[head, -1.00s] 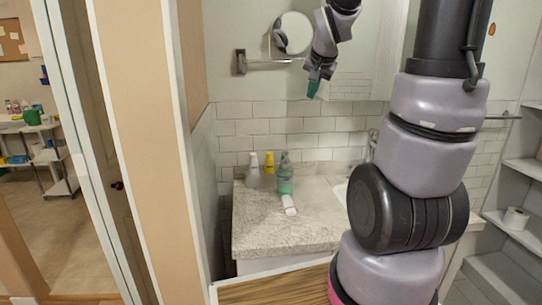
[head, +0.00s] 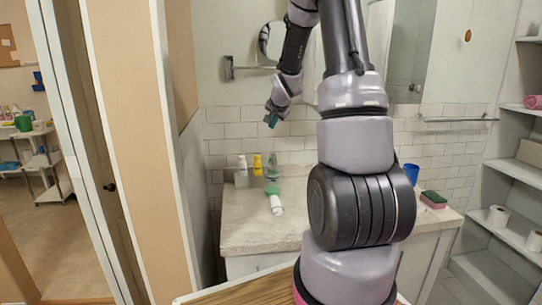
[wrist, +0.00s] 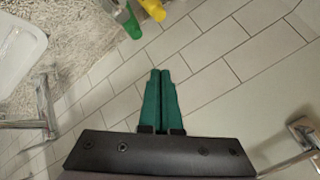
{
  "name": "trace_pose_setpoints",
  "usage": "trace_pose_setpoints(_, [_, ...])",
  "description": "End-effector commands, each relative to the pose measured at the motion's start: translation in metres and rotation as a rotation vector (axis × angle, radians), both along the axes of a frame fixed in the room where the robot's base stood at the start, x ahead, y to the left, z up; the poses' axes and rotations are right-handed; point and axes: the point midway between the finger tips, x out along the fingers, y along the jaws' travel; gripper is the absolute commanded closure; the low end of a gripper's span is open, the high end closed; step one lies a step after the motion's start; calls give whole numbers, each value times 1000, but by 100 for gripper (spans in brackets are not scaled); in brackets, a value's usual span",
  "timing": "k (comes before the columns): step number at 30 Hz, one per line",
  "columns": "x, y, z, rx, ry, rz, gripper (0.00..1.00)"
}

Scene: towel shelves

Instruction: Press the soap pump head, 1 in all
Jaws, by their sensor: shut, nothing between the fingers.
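The green soap bottle (head: 272,174) stands upright at the back of the counter. Its pump head is too small to make out. It also shows at the top of the wrist view (wrist: 129,22). My gripper (head: 271,122) hangs above the bottle in the head view, apart from it, fingers pointing down. Its green fingers are shut and empty in the wrist view (wrist: 160,72), pointing toward the tiled wall, with the bottle beyond the tips and to the left.
A yellow bottle (head: 257,165) and a white bottle (head: 241,173) stand left of the soap. The sink (wrist: 18,48) and faucet (wrist: 45,105) are nearby. A towel bar (head: 458,119) is on the wall. The counter's front left (head: 243,228) is clear.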

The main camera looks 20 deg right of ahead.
Motion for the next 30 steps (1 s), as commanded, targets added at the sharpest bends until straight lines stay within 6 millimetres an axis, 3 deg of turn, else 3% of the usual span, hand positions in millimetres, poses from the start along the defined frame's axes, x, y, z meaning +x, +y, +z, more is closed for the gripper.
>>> trace_pose_setpoints(8, [0, 1, -16, 0, 4, 1, 100])
trace_pose_setpoints(21, [-1, 0, -75, 0, 4, 1, 100])
trace_pose_setpoints(30, [-1, 0, -88, 0, 2, -1, 100])
